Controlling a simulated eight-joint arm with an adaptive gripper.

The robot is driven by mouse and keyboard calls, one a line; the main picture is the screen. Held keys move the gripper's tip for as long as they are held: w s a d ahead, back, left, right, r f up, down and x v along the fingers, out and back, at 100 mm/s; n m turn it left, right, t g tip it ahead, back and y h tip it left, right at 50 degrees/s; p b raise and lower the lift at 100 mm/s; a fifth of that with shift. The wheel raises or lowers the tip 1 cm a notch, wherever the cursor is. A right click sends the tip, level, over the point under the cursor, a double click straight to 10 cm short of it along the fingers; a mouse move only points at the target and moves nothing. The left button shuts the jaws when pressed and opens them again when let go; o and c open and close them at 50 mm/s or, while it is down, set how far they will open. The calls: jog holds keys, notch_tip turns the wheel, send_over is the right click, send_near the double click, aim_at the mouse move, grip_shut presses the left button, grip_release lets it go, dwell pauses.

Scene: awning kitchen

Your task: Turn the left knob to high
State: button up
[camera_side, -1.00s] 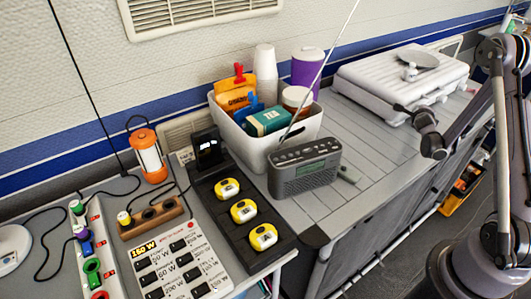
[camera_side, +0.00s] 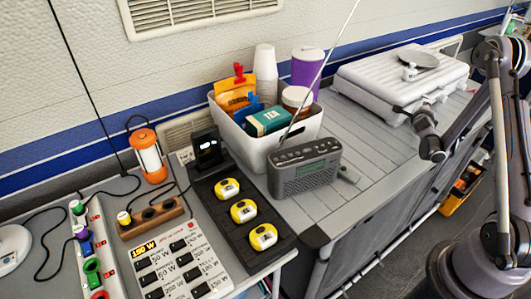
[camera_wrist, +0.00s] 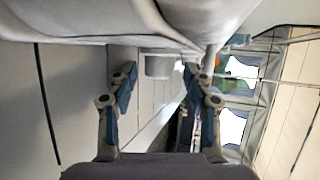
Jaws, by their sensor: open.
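A white ribbed case-like unit (camera_side: 385,85), with a dark round piece on top, stands on the grey counter at the back right in the side view. My gripper (camera_side: 426,130) is at its front right side. In the wrist view my gripper (camera_wrist: 159,78) is open, with one blue-grey finger on each side. A small pale grey block (camera_wrist: 159,66), possibly the knob, shows between the fingertips, below a large pale body (camera_wrist: 100,18). I cannot tell whether the fingers touch it. No knob or its setting is clearly readable in the side view.
A grey radio (camera_side: 304,168) with a long aerial stands before a white bin (camera_side: 240,137) of packages and cups. The slatted counter (camera_side: 365,145) between radio and white unit is mostly clear. A lantern, power strip and switch panel (camera_side: 180,262) are at the left.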

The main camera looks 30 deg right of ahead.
jog(key=shift+r+y, duration=0.1)
jog(key=shift+y, duration=0.2)
jog(key=y, duration=0.1)
jog(key=m+y, duration=0.1)
jog(key=y, duration=0.2)
jog(key=shift+d+r+g+y, duration=0.3)
jog(key=shift+g, duration=0.1)
jog(key=y, duration=0.2)
jog(key=m+y, duration=0.1)
jog(key=y, duration=0.1)
jog(key=shift+d+r, duration=0.15)
jog(key=shift+d, duration=0.2)
jog(key=shift+s+a+r, duration=0.1)
jog(key=shift+r, duration=0.2)
jog(key=w+a+v, duration=0.1)
jog(key=v, duration=1)
jog(key=w+a+r+n, duration=0.1)
jog(key=a+r+n, duration=0.2)
jog(key=a+n, duration=0.5)
jog(key=w+a+r+n+y, duration=0.1)
jog(key=a+n, duration=0.7)
jog(key=a, duration=0.8)
jog(key=shift+w+r+t, duration=0.4)
jog(key=shift+w+r, duration=0.4)
jog(key=shift+r, duration=0.15)
